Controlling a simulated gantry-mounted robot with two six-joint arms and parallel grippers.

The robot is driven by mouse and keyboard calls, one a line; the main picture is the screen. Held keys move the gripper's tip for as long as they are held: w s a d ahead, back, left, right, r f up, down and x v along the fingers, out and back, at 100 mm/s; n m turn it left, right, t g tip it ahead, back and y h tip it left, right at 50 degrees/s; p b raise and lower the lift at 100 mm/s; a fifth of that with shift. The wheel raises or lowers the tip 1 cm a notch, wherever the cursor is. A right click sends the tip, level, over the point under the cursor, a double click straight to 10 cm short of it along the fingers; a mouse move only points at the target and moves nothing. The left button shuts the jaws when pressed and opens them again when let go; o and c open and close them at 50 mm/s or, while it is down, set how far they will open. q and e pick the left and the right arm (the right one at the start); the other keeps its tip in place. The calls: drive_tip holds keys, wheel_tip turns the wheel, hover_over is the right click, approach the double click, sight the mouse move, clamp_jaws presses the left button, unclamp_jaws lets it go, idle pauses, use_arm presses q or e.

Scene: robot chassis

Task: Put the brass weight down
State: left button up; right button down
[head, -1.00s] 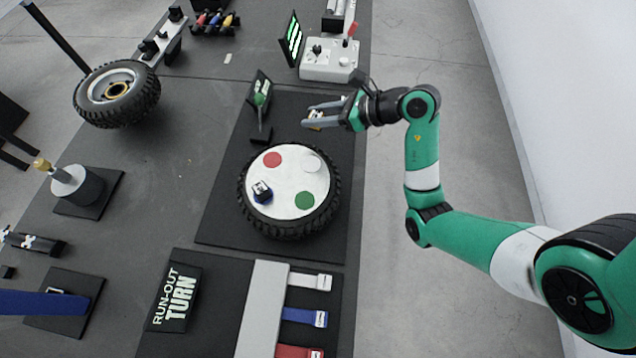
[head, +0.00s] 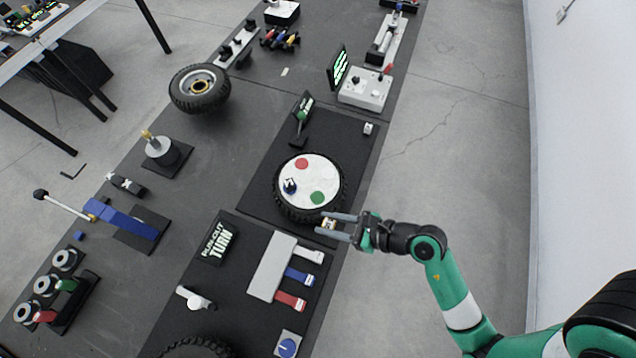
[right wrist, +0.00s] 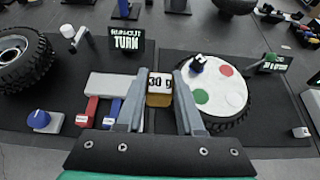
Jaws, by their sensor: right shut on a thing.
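The brass weight (head: 328,224), with a white "30 g" label, is held between the fingers of my right gripper (head: 321,222). The weight also shows in the right wrist view (right wrist: 158,100), label facing the camera. In the head view my right gripper is shut on it just past the near right edge of the tyre. I cannot tell its height above the mat. My left gripper is not in view.
A tyre with a white disc (head: 313,181) carries red and green spots and a small dark block (head: 289,186). A grey strip (head: 271,268) with white, blue and red tabs lies nearer. A small grey block (head: 368,128) sits on the mat's far right.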

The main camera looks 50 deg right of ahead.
drive_tip(key=w+d+f+b, duration=0.3)
drive_tip(key=w+d+f, duration=0.15)
drive_tip(key=w, duration=0.25)
drive_tip(key=b, duration=0.2)
hover_over(317, 197)
drive_tip(key=s, duration=0.1)
drive_tip(key=f, duration=0.4)
drive_tip(key=shift+s+a+f, duration=0.1)
drive_tip(key=shift+a+f, duration=0.05)
drive_tip(key=shift+a, duration=0.2)
drive_tip(key=shift+w+d+f, duration=0.2)
drive_tip(key=shift+w+f, duration=0.1)
drive_tip(key=f, duration=0.1)
drive_tip(key=f+b, duration=0.2)
drive_tip(key=shift+w+d, duration=0.2)
drive_tip(key=shift+w, duration=0.05)
drive_tip(key=shift+f, duration=0.3)
drive_tip(key=shift+f, duration=0.15)
drive_tip(key=c, duration=0.5)
unclamp_jaws()
drive_tip(key=shift+c, duration=0.2)
